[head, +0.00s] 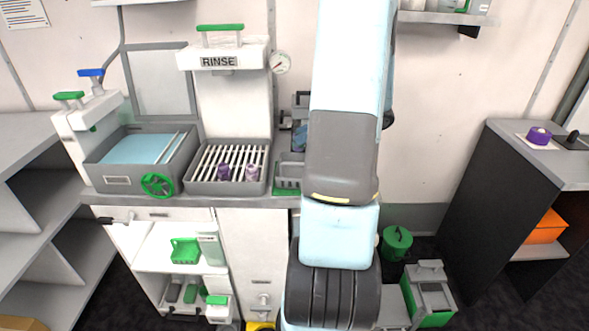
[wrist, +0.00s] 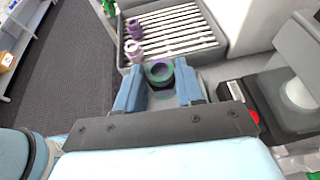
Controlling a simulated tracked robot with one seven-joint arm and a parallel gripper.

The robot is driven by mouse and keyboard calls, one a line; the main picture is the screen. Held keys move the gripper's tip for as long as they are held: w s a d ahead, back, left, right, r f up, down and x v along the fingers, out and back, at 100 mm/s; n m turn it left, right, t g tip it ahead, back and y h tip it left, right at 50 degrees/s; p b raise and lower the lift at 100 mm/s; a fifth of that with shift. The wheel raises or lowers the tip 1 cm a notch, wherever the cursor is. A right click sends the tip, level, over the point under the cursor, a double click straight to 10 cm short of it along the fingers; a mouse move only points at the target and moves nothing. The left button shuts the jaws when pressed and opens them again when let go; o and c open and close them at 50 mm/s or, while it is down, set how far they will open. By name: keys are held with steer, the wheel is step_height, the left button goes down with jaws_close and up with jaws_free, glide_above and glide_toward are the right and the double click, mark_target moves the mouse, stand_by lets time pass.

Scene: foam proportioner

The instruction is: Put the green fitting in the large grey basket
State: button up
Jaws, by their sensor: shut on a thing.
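My gripper (wrist: 160,90) shows in the wrist view, with its two blue fingers closed on either side of the green fitting (wrist: 160,73). The fitting looks like a short dark ring with green and some purple on it. I cannot clearly make out a large grey basket.
The slatted grey rinse tray (head: 197,184) holds two purple fittings (head: 238,173); it also shows just beyond my gripper in the wrist view (wrist: 222,48). A grey basin (head: 103,181) with blue liquid stands left of it. A dark shelf unit (head: 490,210) stands at right.

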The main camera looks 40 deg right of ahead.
steer(key=shift+f, duration=4.8)
steer(key=shift+f, duration=0.1)
steer(key=o, duration=1)
